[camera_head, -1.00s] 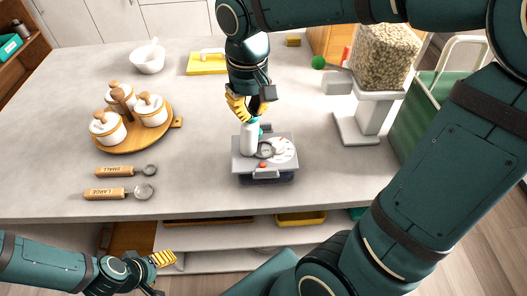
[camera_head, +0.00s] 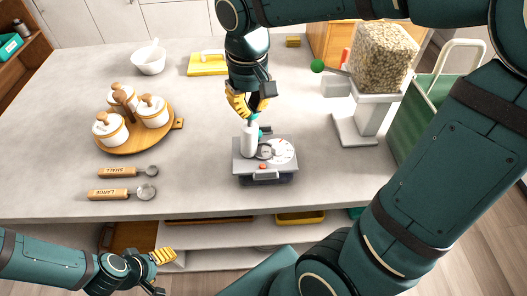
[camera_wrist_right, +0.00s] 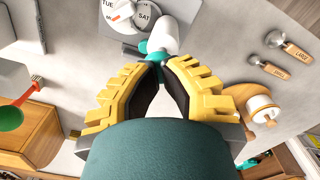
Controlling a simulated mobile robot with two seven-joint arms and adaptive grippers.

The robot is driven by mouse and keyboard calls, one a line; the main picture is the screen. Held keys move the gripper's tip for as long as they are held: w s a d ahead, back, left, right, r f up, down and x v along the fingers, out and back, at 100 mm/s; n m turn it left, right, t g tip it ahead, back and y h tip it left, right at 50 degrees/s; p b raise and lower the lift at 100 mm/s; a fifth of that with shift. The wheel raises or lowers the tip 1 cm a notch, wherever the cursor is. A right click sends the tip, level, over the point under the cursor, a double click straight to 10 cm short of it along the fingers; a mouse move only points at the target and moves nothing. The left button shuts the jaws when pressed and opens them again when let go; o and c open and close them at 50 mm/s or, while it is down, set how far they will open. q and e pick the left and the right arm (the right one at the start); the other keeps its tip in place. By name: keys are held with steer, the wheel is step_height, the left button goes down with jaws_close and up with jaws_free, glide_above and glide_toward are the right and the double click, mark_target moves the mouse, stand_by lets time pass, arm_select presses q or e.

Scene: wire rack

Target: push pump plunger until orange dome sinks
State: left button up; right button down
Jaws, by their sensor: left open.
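The white pump bottle (camera_head: 249,142) with a teal pump head (camera_head: 254,126) stands on the back left of a grey device (camera_head: 265,175). A small orange dome (camera_head: 263,166) shows near the front of the device's top; its height is too small to judge. My right gripper (camera_head: 250,113) points down just above the pump head. In the right wrist view its fingertips (camera_wrist_right: 164,62) are close together, at or against the teal pump head (camera_wrist_right: 154,53); whether they grip it is unclear. My left gripper (camera_head: 161,272) is open and empty at the lower left, in front of the table edge.
Round dials sit on the device beside the bottle. A wooden tray (camera_head: 155,139) with white jars and two scoops (camera_head: 122,192) lie to the left. A grain dispenser (camera_head: 384,58) stands at the right. The table between scoops and device is clear.

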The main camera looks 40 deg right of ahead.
steer(key=shift+f+b, duration=0.65)
steer(key=shift+f, duration=0.3)
steer(key=shift+r, duration=0.25)
stand_by(0.5)
steer(key=shift+r+p, duration=0.35)
steer(key=shift+p, duration=0.25)
steer(key=shift+r+p, duration=0.3)
steer(key=shift+r, duration=0.05)
steer(key=shift+r+p, duration=2.65)
steer(key=shift+r, duration=0.4)
